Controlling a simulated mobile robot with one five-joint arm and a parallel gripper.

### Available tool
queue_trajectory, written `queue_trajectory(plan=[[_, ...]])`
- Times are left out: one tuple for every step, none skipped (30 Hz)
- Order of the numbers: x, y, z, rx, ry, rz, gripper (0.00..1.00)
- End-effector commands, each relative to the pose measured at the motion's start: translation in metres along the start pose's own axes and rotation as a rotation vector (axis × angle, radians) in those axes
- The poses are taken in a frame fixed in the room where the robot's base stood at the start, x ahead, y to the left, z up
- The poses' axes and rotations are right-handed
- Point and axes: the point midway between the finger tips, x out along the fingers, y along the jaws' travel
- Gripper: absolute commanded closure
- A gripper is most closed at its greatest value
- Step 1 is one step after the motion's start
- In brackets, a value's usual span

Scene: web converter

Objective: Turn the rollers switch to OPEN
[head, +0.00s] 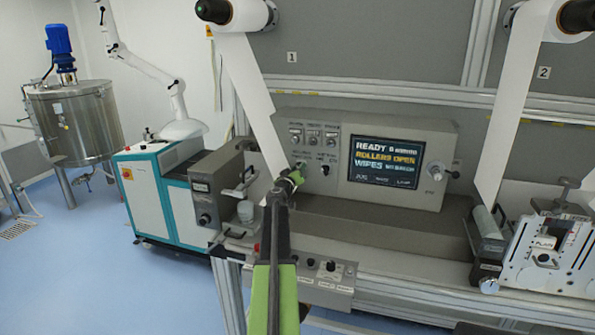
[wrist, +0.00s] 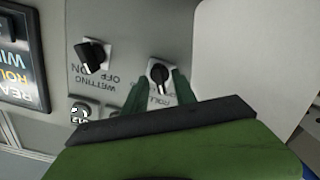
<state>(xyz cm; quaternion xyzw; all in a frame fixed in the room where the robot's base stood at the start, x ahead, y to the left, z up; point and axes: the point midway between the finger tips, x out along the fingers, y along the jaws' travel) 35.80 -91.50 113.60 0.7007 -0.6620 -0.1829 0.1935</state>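The rollers switch is a black knob (wrist: 158,74) with a white pointer mark, on a white plate in the upside-down wrist view. Part of its label shows as "ROLL"; the rest is hidden by my gripper. My gripper (wrist: 162,88) has its dark green fingers on either side of the knob, spread with a small gap around it. In the head view my gripper (head: 296,176) reaches the lower left of the control panel and mostly hides the switch. The panel screen (head: 386,161) reads "READY" and, in yellow, "ROLLERS OPEN".
The wetting knob (wrist: 91,56), marked OFF and ON, is beside the rollers switch. A white web (head: 247,85) hangs close to the left of my gripper; it also shows in the wrist view (wrist: 260,50). A grey ledge (head: 360,232) runs below the panel.

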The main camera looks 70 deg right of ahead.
Motion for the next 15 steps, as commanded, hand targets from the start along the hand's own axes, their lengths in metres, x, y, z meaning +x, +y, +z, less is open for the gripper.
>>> queue_trajectory(plan=[[0.000, 0.000, 0.000, 0.000, 0.000, 0.000, 0.67], [0.000, 0.000, 0.000, 0.000, 0.000, 0.000, 0.67], [-0.002, 0.000, 0.000, 0.000, 0.000, 0.000, 0.67], [-0.004, 0.000, 0.000, 0.000, 0.000, 0.000, 0.67], [-0.007, 0.000, 0.000, 0.000, 0.000, 0.000, 0.67], [-0.013, 0.000, 0.000, 0.000, 0.001, -0.001, 0.67], [-0.019, 0.000, 0.000, 0.000, 0.001, -0.001, 0.67], [-0.026, 0.000, 0.000, 0.000, 0.001, -0.002, 0.67], [-0.037, 0.001, 0.000, 0.000, 0.001, -0.002, 0.67], [-0.045, 0.001, 0.001, 0.000, 0.001, -0.002, 0.67], [-0.054, 0.001, 0.001, 0.000, 0.001, -0.001, 0.67], [-0.066, 0.002, 0.001, 0.000, 0.001, -0.001, 0.67], [-0.075, 0.002, 0.001, 0.000, 0.001, -0.001, 0.67], [-0.084, 0.001, 0.001, 0.000, 0.001, -0.002, 0.67], [-0.095, 0.001, 0.001, 0.000, 0.001, -0.002, 0.67]])
